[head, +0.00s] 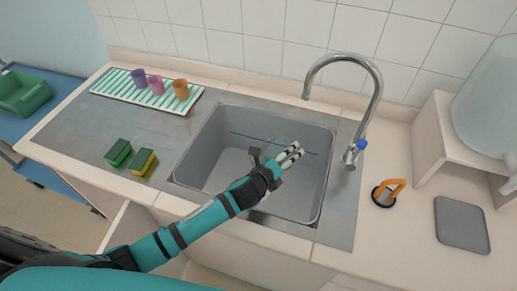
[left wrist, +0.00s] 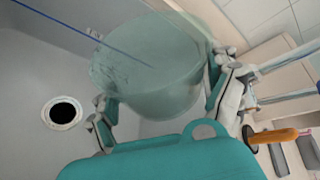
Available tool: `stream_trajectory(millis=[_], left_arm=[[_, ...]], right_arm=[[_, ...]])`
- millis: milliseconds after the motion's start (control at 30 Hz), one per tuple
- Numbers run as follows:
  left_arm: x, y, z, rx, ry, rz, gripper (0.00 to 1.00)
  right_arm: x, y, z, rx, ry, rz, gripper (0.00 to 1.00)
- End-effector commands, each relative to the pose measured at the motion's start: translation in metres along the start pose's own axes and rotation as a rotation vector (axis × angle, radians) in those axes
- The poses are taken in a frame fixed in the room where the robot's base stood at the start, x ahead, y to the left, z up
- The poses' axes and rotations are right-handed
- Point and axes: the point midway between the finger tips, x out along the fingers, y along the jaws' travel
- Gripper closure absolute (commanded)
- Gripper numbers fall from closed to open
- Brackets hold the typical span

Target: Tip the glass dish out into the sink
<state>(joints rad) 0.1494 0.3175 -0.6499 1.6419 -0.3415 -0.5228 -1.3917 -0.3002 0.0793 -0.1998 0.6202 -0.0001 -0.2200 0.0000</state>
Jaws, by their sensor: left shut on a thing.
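The clear, faintly greenish glass dish (left wrist: 150,85) is between the fingers of my left gripper (left wrist: 163,103), which is shut on its sides. In the head view the glass dish (head: 281,141) is a faint shape beside my left gripper (head: 290,154), over the grey sink basin (head: 215,140). The sink's round dark drain (left wrist: 62,112) shows beside the dish in the left wrist view. I cannot tell how far the dish is tilted or whether liquid is in it. My right gripper is not in view.
A chrome faucet (head: 374,100) stands at the sink's right rim. An orange-handled tool (head: 390,192) and a grey mat (head: 462,224) lie right of it. Two sponges (head: 142,162) and a striped drying mat (head: 120,84) with cups are on the left. A blue line crosses the basin.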

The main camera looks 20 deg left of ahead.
Motion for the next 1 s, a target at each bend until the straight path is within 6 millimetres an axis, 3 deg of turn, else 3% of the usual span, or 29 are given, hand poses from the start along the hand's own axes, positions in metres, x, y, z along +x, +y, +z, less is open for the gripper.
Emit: stream_trajectory(millis=[167,533,600,700,1000], left_arm=[[0.007,0.004,-0.014,0.199,-0.047,0.079,0.51],[0.029,0.006,-0.064,0.614,-0.149,0.243,0.51],[0.022,-0.009,-0.055,0.654,-0.162,0.260,0.51],[0.018,-0.020,-0.052,0.693,-0.171,0.275,0.51],[0.011,-0.037,-0.047,0.770,-0.188,0.307,0.51]], right_arm=[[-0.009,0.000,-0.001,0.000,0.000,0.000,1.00],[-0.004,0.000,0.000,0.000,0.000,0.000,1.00],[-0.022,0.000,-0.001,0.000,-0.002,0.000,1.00],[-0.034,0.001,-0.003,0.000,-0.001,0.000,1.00],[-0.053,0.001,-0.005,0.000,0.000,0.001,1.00]])
